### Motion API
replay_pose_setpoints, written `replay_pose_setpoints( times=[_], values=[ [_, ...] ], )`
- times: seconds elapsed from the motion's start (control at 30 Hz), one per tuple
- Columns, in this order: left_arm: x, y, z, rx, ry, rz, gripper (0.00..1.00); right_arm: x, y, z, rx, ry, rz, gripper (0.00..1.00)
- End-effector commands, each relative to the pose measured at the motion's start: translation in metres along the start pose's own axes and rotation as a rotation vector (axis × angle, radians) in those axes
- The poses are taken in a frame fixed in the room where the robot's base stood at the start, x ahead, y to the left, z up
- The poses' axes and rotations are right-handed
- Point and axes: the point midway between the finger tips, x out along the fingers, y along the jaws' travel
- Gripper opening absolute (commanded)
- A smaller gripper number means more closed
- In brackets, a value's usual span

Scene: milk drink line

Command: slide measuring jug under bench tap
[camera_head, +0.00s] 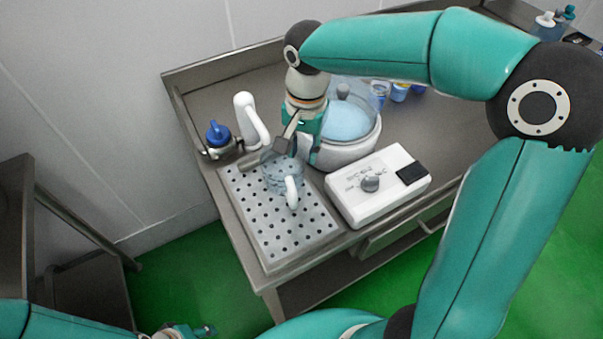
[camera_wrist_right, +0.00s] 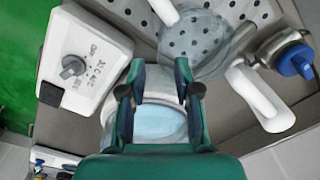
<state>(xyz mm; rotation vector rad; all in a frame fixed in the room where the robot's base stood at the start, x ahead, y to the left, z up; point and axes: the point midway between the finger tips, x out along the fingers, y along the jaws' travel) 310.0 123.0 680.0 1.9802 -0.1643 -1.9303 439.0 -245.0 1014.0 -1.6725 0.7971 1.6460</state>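The clear measuring jug (camera_head: 284,178) stands upright on the perforated drip tray (camera_head: 318,222), its white handle toward the near side. In the right wrist view the jug (camera_wrist_right: 195,45) lies just beyond my fingertips. The bench tap has a metal body and a blue knob (camera_head: 217,133); its metal spout reaches toward the jug rim, and the knob also shows in the wrist view (camera_wrist_right: 295,60). My right gripper (camera_head: 290,140) is beside the jug's far side, its two fingers (camera_wrist_right: 160,82) apart with nothing held between them. My left gripper (camera_head: 182,331) is partly cut off at the bottom edge.
A white curved arm (camera_head: 246,112) stands beside the tap. A round appliance with a clear dome (camera_head: 352,118) is behind my right gripper. A white control box with a knob (camera_head: 378,187) stands right of the tray. Small tubs (camera_head: 400,92) are farther back. The tray's near part is clear.

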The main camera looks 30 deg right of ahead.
Motion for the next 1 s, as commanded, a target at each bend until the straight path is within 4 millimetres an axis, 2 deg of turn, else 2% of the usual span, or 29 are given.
replay_pose_setpoints(
  times=[0.1,0.3,0.5,0.7,0.97,1.0],
  values=[
    [0.0,0.0,0.0,0.0,0.0,0.0,0.4,0.026,0.001,0.0,0.0,-0.003,0.006,0.32],
    [-0.001,0.001,0.0,0.0,0.0,0.0,0.4,0.063,0.001,0.001,-0.001,-0.003,0.005,0.32],
    [-0.002,0.001,0.0,0.0,0.0,0.0,0.4,0.088,0.0,0.0,-0.001,-0.001,0.002,0.32],
    [-0.002,0.001,0.0,0.0,0.0,0.0,0.4,0.097,0.0,0.0,-0.001,-0.001,0.0,0.32],
    [-0.002,0.001,0.0,0.0,0.0,0.0,0.4,0.098,0.0,0.0,-0.001,0.0,0.0,0.32],
    [-0.002,0.001,0.0,0.0,0.0,0.0,0.4,0.098,0.0,0.0,-0.001,0.0,0.0,0.27]
  ],
)
